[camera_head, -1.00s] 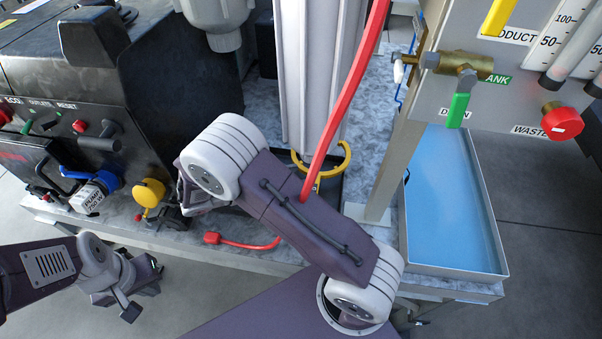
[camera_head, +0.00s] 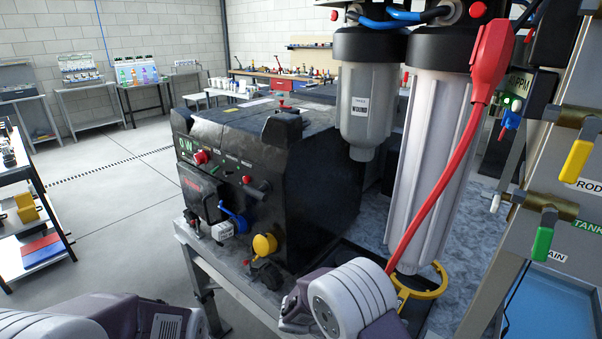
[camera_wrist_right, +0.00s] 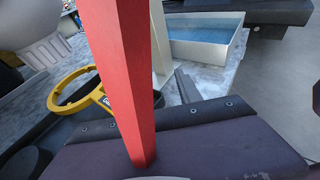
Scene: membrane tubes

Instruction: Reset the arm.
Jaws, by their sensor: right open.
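My right arm shows at the bottom centre of the head view, a white round joint with a purple wrist. My right gripper (camera_head: 290,308) is at its left end, low in front of the bench and partly cut off; it is open, and I see nothing held in it. In the right wrist view a red bar-like length (camera_wrist_right: 125,80) passes very close to the camera, over a dark purple part of my own arm; the fingertips are not visible there. Parts of my left arm show at the bottom left of the head view. My left gripper is out of frame.
A black pump unit (camera_head: 270,170) stands on the bench, with a yellow knob (camera_head: 265,245) at its front. A white filter housing (camera_head: 435,150), a red cord (camera_head: 440,185) and a yellow ring (camera_head: 425,288) are close to my right arm. Open floor (camera_head: 120,200) lies left.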

